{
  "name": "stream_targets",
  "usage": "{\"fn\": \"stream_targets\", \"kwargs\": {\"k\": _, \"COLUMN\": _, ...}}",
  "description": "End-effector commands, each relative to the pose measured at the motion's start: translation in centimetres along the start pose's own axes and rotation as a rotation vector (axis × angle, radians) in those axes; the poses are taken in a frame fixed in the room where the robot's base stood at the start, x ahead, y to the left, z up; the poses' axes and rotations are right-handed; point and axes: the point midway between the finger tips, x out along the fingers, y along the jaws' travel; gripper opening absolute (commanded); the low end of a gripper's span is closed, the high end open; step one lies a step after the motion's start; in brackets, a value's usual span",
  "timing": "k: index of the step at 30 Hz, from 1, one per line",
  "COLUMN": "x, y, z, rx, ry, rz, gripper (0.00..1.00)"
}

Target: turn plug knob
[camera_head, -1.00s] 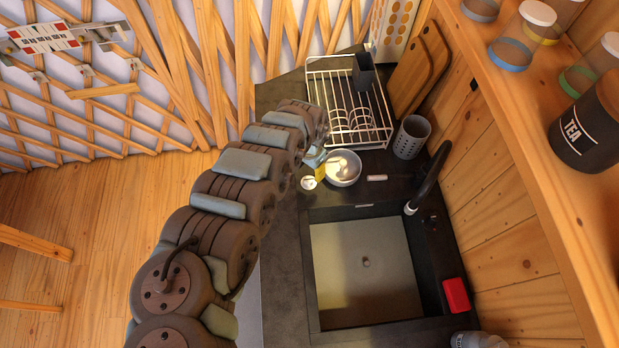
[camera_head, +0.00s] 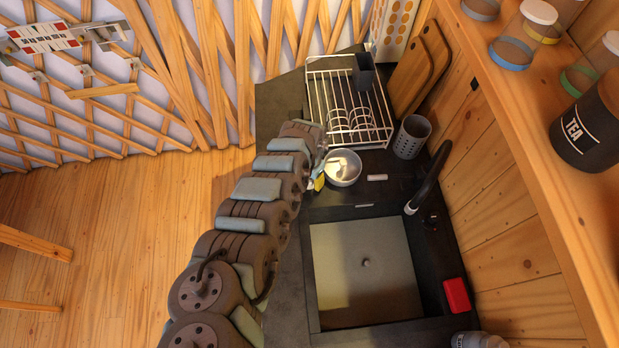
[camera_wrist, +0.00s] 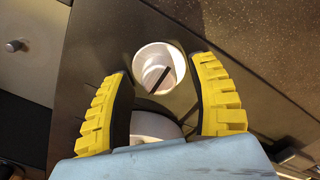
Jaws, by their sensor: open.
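A round white knob (camera_wrist: 155,70) with a dark bar across its face stands on the dark counter in the wrist view. I take it to be the plug knob. My gripper (camera_wrist: 162,80) is open, its two yellow ridged fingers spread to either side and pointing toward the knob. I see gaps beside the knob, but cannot tell how far away it is in depth. In the head view my arm hides the knob, and only a bit of my gripper (camera_head: 319,182) shows beside the white bowl.
The white bowl (camera_head: 343,172) is close to my gripper. A wire dish rack (camera_head: 348,138) and a grey utensil cup (camera_head: 411,138) stand behind. The sink (camera_head: 365,290) with a small round drain piece (camera_head: 366,263) and a black tap (camera_head: 430,180) lie to the right.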

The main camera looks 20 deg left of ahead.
Motion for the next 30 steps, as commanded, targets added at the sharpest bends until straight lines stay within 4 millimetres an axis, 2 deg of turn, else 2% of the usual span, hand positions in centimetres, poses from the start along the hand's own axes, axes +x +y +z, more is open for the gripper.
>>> {"fn": "stream_targets", "kwargs": {"k": 6, "x": -0.02, "y": -0.01, "z": 0.01, "rx": 0.001, "ry": -0.001, "rz": 0.000, "gripper": 0.60}}
{"fn": "stream_targets", "kwargs": {"k": 12, "x": -0.02, "y": -0.02, "z": 0.02, "rx": 0.000, "ry": -0.001, "rz": 0.000, "gripper": 0.02}}
{"fn": "stream_targets", "kwargs": {"k": 13, "x": -0.01, "y": -0.01, "z": 0.02, "rx": 0.001, "ry": -0.001, "rz": 0.000, "gripper": 0.00}}
{"fn": "stream_targets", "kwargs": {"k": 23, "x": -0.02, "y": 0.01, "z": 0.01, "rx": -0.007, "ry": 0.000, "rz": 0.000, "gripper": 0.00}}
{"fn": "stream_targets", "kwargs": {"k": 30, "x": -0.21, "y": -0.01, "z": 0.00, "rx": -0.088, "ry": -0.001, "rz": -0.001, "gripper": 0.00}}
